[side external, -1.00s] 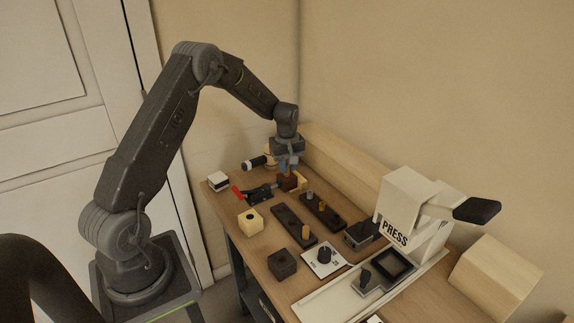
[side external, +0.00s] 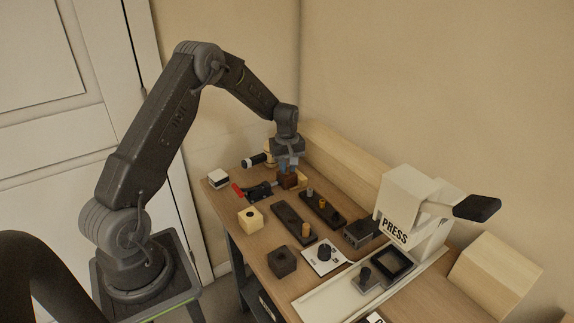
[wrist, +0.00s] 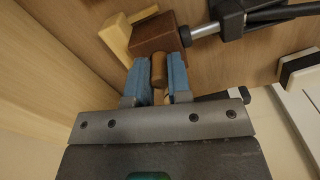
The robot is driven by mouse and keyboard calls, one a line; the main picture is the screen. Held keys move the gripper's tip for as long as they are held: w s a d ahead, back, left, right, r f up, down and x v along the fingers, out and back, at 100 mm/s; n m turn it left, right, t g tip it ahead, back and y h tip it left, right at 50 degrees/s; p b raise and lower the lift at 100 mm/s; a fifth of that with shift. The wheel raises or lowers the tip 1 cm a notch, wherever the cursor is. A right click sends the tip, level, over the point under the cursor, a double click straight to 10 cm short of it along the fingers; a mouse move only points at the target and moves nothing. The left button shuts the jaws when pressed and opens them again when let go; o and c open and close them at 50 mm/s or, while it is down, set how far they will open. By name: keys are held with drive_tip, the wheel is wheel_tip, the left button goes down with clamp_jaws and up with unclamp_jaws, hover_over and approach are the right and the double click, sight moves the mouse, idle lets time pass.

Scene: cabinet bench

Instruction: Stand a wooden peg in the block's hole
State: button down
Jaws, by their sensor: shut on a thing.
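My gripper (wrist: 159,78) has two blue fingers closed on a brown wooden peg (wrist: 158,71). In the side view, my gripper (side external: 288,165) points down just above a reddish-brown block (side external: 287,181) at the far end of the bench. In the wrist view, the block (wrist: 152,36) lies right beyond the fingertips, and the peg's end overlaps its near edge. The block's hole is hidden, so I cannot tell whether the peg is in it. The block sits against a pale wooden stop (wrist: 113,38), with a toggle clamp's plunger (wrist: 203,31) at its side.
The red-handled clamp (side external: 255,191) lies left of the block. Two dark racks (side external: 293,223) with pegs stand nearer. A pale block with a hole (side external: 250,220), a dark block (side external: 282,262), a knob plate (side external: 323,258) and a press (side external: 408,210) occupy the front and right.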

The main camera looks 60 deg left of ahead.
drive_tip(key=c, duration=1)
unclamp_jaws()
drive_tip(key=shift+o, duration=1)
drive_tip(key=shift+r, duration=0.1)
drive_tip(key=shift+r, duration=3.4)
